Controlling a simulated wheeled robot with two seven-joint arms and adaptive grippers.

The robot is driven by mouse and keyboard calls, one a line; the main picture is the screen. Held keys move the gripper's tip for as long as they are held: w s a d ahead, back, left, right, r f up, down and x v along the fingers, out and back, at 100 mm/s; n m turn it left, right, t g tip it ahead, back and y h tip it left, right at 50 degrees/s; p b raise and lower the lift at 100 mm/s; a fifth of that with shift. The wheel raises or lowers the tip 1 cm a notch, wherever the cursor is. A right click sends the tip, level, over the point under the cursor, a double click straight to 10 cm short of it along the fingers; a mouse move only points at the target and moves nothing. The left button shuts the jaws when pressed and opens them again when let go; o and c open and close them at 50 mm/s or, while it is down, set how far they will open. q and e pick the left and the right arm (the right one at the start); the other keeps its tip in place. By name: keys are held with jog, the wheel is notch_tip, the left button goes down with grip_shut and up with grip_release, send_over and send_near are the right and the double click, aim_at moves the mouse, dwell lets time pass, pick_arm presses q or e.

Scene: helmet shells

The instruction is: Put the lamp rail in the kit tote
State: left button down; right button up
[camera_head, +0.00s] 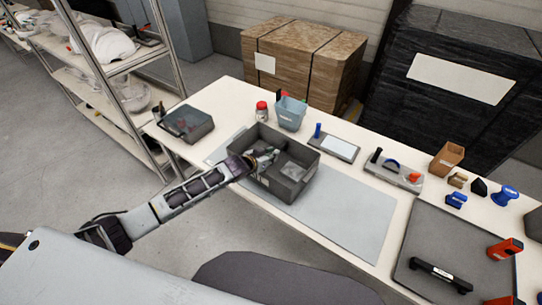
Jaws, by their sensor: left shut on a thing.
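The kit tote (300,189), a grey open-topped box, stands on the grey mat in the middle of the table. My left gripper (272,156) reaches in from the left over the tote's near-left wall, and its fingers are above or inside the tote's opening. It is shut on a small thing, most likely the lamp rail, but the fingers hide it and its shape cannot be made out. Pale flat pieces (293,171) show on the tote's floor. My right gripper is not in view.
A blue-grey bin (291,113) and a red-lidded jar (262,111) stand behind the tote. A dark case (187,123) lies left. A grey tray (424,246) at right carries a black bar (440,275) and an orange-red part (505,249). The mat (345,213) right of the tote is clear.

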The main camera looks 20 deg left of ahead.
pick_arm(q)
jog(key=shift+s+f, duration=0.15)
jog(key=shift+f, duration=0.15)
jog(key=c, duration=1.3)
grip_release()
jog(key=shift+s+f, duration=0.1)
jog(key=shift+f, duration=0.15)
jog(key=shift+r, duration=0.45)
jog(key=shift+s+a+r, duration=0.1)
jog(key=shift+r, duration=0.1)
jog(key=shift+r+v, duration=0.25)
jog(key=shift+v, duration=1.2)
jog(key=shift+r+v, duration=0.2)
jog(key=shift+v, duration=4.1)
